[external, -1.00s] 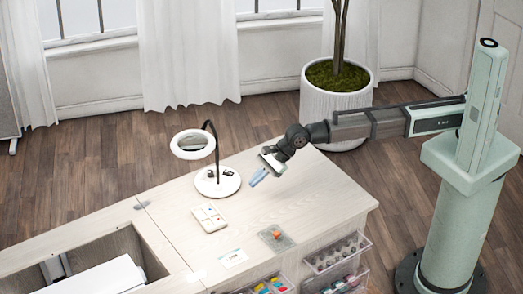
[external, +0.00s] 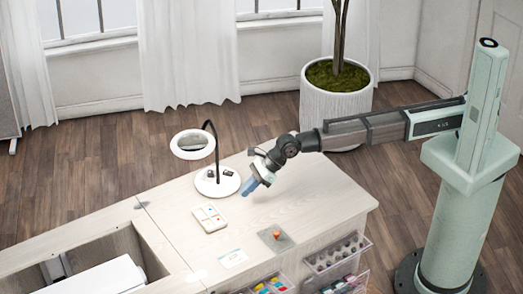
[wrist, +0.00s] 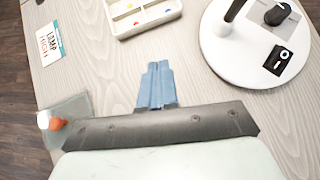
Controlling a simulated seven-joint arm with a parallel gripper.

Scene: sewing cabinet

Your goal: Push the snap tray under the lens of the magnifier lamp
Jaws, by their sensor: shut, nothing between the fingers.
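The snap tray (external: 209,217) is a small white compartment tray with a few coloured pieces, lying on the cabinet top in front of the lamp base; it also shows at the top of the wrist view (wrist: 143,14). The magnifier lamp (external: 217,182) has a round white base and a dark bent stem. Its ring lens (external: 192,145) hangs to the left, above the table. My gripper (external: 248,188) has blue fingers, shut and empty, above the table right of the tray and lamp base. In the wrist view the fingers (wrist: 156,86) point towards the gap between tray and base.
A grey plate with an orange knob (external: 276,238) lies near the front edge, with a printed card (external: 232,258) left of it. The lamp base (wrist: 258,45) carries a dark knob and a small switch panel. Open drawers (external: 336,255) stick out at the front. The right of the top is clear.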

